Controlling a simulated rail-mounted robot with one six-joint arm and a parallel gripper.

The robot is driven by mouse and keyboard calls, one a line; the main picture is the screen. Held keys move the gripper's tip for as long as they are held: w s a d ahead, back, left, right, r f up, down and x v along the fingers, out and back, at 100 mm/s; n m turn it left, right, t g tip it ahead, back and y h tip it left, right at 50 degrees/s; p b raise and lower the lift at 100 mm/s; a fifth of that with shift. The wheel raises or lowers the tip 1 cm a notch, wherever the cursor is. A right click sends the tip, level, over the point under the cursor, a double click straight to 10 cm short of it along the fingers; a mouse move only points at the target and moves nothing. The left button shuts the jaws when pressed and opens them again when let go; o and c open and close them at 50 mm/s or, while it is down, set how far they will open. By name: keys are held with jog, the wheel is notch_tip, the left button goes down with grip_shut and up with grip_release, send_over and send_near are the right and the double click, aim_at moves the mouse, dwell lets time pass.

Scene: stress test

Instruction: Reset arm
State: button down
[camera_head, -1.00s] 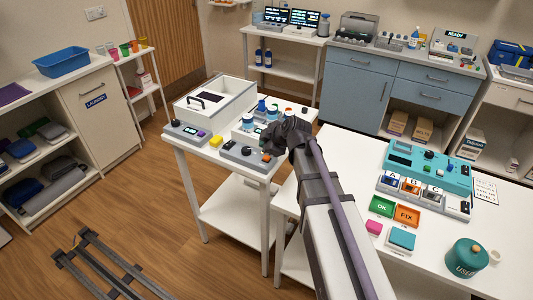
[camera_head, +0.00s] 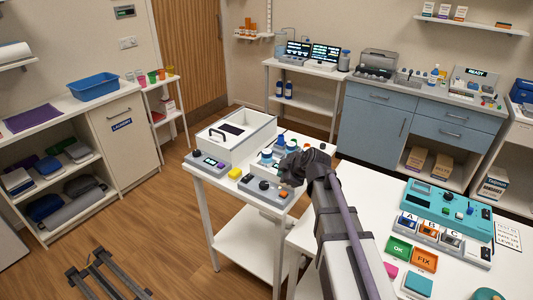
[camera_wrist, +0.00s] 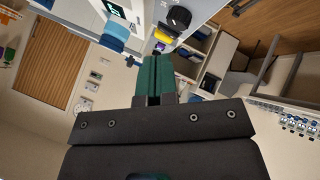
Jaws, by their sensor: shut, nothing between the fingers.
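My gripper (camera_wrist: 154,60) shows in the wrist view as two green fingers pressed together, with nothing between them. In the head view my dark wrist (camera_head: 305,168) hangs over the right side of the small white table (camera_head: 238,208), and the fingers themselves cannot be made out there. My arm reaches in from the bottom right of the head view. It covers part of the table's right side.
A teal device (camera_head: 447,206) and green and orange trays (camera_head: 425,260) lie on the right bench. Open wooden floor (camera_head: 175,235) lies left.

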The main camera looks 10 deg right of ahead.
jog(key=shift+m, duration=0.5)
jog(key=s+f+m+g+h, duration=0.2)
jog(key=s+m+g, duration=0.2)
jog(key=s+m, duration=0.3)
jog(key=s+f+m+g+h, duration=0.2)
jog(key=s+m, duration=0.4)
jog(key=s, duration=0.9)
jog(key=shift+f+m+g, duration=0.4)
jog(key=shift+f+g, duration=0.2)
jog(key=shift+g, duration=0.4)
